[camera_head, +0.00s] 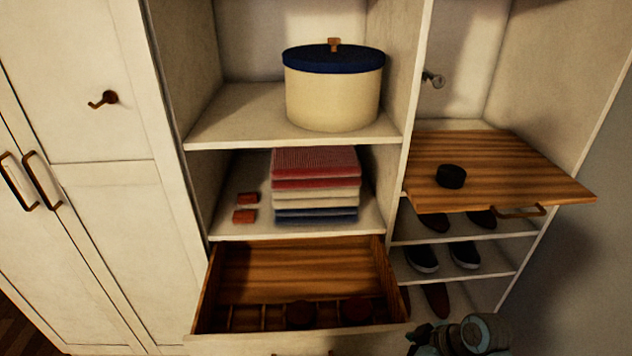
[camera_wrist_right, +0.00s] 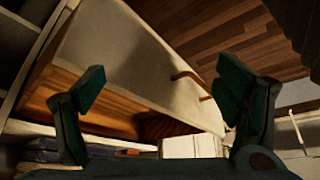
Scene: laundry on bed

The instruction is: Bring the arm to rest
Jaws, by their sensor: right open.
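My right arm shows at the bottom right of the head view, with its dark gripper (camera_head: 424,340) partly cut off by the lower edge, to the right of the open drawer (camera_head: 305,262). In the right wrist view the right gripper (camera_wrist_right: 163,82) has its two green fingers wide apart with nothing held between them. Beyond the fingers are a pale drawer front (camera_wrist_right: 125,50) with a brown handle (camera_wrist_right: 188,76) and some wood inside. My left gripper is in neither view.
The drawer has small compartments with dark round items (camera_head: 300,313). A pulled-out wooden board (camera_head: 510,165) with a black round object (camera_head: 451,176) juts out at right. Shelves hold a lidded cream box (camera_head: 332,95), folded cloths (camera_head: 315,185) and shoes (camera_head: 464,254). Closed cabinet doors (camera_head: 105,240) stand left.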

